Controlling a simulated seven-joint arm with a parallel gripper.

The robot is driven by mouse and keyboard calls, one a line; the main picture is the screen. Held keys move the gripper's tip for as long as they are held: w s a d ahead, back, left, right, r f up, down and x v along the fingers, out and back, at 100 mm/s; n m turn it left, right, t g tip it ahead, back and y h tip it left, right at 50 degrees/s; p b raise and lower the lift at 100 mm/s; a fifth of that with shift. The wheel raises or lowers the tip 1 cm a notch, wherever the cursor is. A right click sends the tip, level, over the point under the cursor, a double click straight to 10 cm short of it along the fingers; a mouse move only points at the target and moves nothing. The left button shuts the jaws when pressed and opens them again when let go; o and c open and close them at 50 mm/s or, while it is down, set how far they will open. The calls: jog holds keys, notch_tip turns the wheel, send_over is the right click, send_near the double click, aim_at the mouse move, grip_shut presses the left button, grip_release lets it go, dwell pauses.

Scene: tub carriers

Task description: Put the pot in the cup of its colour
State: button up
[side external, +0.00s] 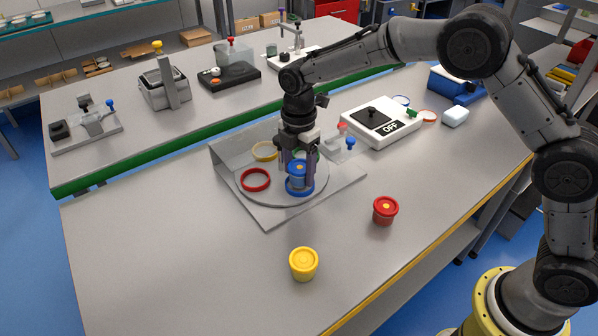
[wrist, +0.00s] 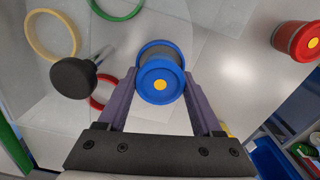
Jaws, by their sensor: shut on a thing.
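A blue pot (side external: 298,170) with a yellow dot on its lid is held upright between the fingers of my gripper (side external: 297,168). In the wrist view, the blue pot (wrist: 161,82) sits between both fingertips (wrist: 158,88). The blue cup (side external: 300,190), a low ring on the round plate, is directly under the pot. I cannot tell whether the pot rests in it or hangs just above. The red cup (side external: 255,180) and yellow cup (side external: 265,151) are empty; the green cup (wrist: 118,8) is partly cut off in the wrist view.
A red pot (side external: 385,211) and a yellow pot (side external: 303,264) stand on the bench in front. A dark knob (wrist: 73,77) rises near the cups. A white box marked OFF (side external: 381,121) stands behind right. The bench's left front is clear.

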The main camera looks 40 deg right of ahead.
aim_at(301, 170)
jog(key=shift+f, duration=0.6)
jog(key=shift+f, duration=0.1)
jog(key=shift+s+f, duration=0.15)
jog(key=shift+f, duration=0.6)
jog(key=o, duration=1.4)
jog(key=shift+s+d+f, duration=0.1)
jog(key=r, duration=1.2)
jog(key=shift+w+r, duration=0.25)
jog(key=shift+r, duration=0.75)
